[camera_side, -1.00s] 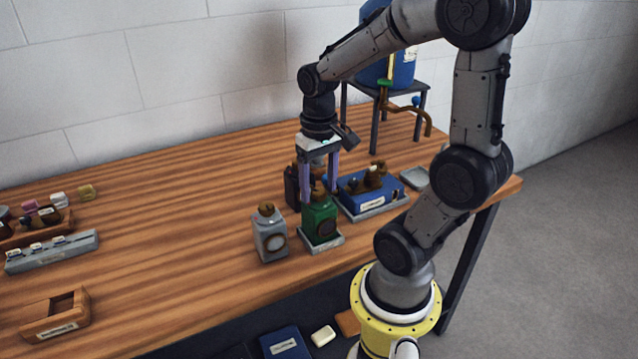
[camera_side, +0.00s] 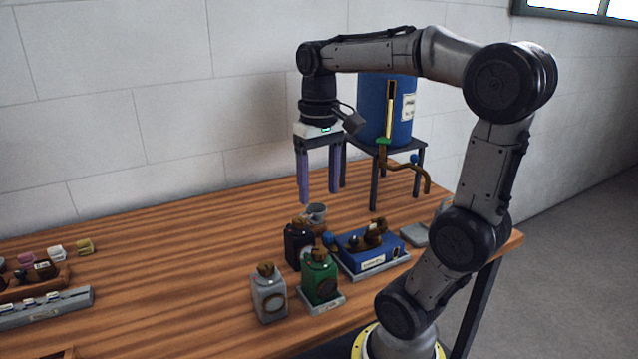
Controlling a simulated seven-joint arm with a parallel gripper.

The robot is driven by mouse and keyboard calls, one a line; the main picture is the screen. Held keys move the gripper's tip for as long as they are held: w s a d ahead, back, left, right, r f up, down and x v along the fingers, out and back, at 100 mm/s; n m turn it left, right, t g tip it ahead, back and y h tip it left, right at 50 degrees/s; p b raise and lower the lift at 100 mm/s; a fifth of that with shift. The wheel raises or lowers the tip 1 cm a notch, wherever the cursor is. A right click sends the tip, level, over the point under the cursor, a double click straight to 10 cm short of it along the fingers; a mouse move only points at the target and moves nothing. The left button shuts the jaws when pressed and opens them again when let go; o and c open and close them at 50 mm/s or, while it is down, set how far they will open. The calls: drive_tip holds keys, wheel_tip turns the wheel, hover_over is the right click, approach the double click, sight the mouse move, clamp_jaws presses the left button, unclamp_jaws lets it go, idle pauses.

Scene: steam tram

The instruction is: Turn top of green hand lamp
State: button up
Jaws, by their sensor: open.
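The green hand lamp (camera_side: 320,284) stands upright on a small grey plate (camera_side: 327,303) near the front of the table. Its brown top (camera_side: 318,255) is uncovered and in clear view. My gripper (camera_side: 319,196) is open and empty. It points straight down, well above the lamp, with its two purple fingers apart and touching nothing.
A grey lamp (camera_side: 269,297) stands just left of the green one, and a black lamp (camera_side: 298,246) close behind it. A blue box with brown parts (camera_side: 371,250) sits to the right. A metal cup (camera_side: 316,213) stands behind. A blue barrel (camera_side: 372,115) is on a stand at the back. The table's left middle is clear.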

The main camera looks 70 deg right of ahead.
sight(319, 250)
idle(0.4)
wheel_tip(319, 250, down, 14)
drive_tip(key=shift+r, duration=0.15)
idle(0.4)
clamp_jaws()
